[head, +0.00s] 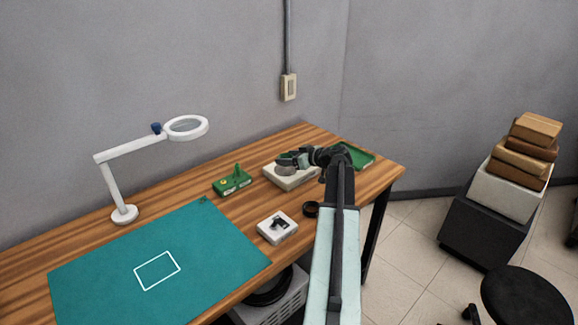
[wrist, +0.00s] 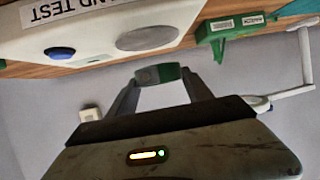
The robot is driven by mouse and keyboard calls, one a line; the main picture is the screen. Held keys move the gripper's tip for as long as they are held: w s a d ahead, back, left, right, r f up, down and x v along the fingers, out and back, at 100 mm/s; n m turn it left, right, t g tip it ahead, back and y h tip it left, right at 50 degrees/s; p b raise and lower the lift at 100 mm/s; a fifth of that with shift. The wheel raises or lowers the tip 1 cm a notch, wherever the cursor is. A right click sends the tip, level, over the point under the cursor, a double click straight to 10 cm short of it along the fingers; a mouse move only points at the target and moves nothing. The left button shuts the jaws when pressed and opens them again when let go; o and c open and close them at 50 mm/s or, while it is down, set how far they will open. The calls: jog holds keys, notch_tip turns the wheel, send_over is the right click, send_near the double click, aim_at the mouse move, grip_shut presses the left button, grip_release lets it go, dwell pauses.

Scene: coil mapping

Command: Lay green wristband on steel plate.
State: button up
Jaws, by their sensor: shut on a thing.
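My gripper (wrist: 160,76) is shut on the green wristband (wrist: 158,73), which has a grey-green patch in its middle. The steel plate (wrist: 147,37) is a grey round disc on top of a white tester box (wrist: 90,30), beside a blue button. In the wrist view the band appears close to the plate, with a visible gap between them. In the head view my gripper (head: 290,159) is over the tester box (head: 296,181), and the plate (head: 286,170) shows just under it. The band is too small to make out there.
A green block with a post (head: 232,182) stands left of the tester. A white box with a black item (head: 277,227) and a black ring (head: 311,209) lie in front. A green tray (head: 361,159) is at right. A teal mat (head: 110,265) and lamp (head: 124,214) are at left.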

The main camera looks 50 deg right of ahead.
aim_at(288, 170)
jog(key=shift+w+d, duration=0.1)
jog(key=shift+w, duration=0.05)
notch_tip(288, 170, down, 4)
jog(key=b, duration=0.4)
jog(key=shift+w+d+f, duration=0.1)
jog(key=shift+w+d, duration=0.05)
jog(key=o, duration=1.3)
jog(key=shift+r, duration=0.2)
jog(key=p+v, duration=0.5)
jog(key=v, duration=0.7)
